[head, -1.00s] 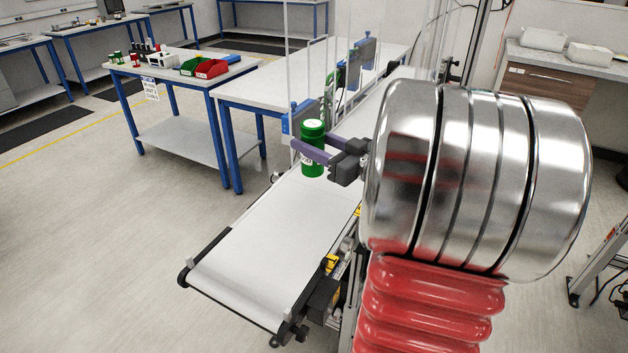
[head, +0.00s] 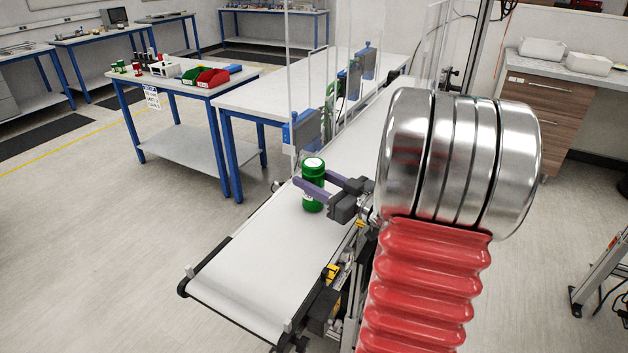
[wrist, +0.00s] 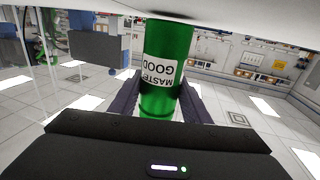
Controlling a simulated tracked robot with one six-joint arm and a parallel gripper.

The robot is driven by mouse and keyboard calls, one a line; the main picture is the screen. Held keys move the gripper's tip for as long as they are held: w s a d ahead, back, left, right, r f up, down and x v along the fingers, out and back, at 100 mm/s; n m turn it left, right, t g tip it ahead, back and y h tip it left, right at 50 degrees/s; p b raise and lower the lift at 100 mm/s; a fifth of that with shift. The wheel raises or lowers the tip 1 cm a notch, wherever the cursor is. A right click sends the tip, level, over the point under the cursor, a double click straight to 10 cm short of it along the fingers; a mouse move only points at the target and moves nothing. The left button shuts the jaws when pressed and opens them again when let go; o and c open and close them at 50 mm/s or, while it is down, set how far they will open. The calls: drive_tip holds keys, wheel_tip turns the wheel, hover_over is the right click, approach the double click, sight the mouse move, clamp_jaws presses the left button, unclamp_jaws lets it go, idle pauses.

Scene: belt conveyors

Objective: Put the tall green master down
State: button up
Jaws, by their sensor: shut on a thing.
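The tall green master (head: 313,203) is a green cylinder with a white label and a white-topped lid. It stands upright over the near part of the white conveyor belt (head: 252,248). My gripper (head: 316,182) reaches in from the right, with its purple-grey fingers shut on the master on either side. The wrist view is upside down and shows the master (wrist: 178,95) between the fingers, its label reading "MASTER GOOD". Its base is at or very close to the belt (wrist: 255,22), with a dark shadow there. I cannot tell whether it touches.
A blue-grey sensor box (head: 301,130) and clear upright panels stand along the belt's far-left side, close behind the master. The belt in front is bare. A blue-legged table (head: 185,92) to the left holds red and green bins and small items.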

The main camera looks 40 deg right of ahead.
drive_tip(key=shift+f, duration=0.2)
drive_tip(key=o, duration=1.4)
drive_tip(key=shift+f, duration=0.15)
drive_tip(key=shift+s+d, duration=0.2)
drive_tip(key=shift+s, duration=1.8)
drive_tip(key=shift+s+d, duration=0.25)
drive_tip(key=shift+s, duration=1.75)
drive_tip(key=shift+s+d, duration=0.2)
drive_tip(key=shift+s, duration=1.8)
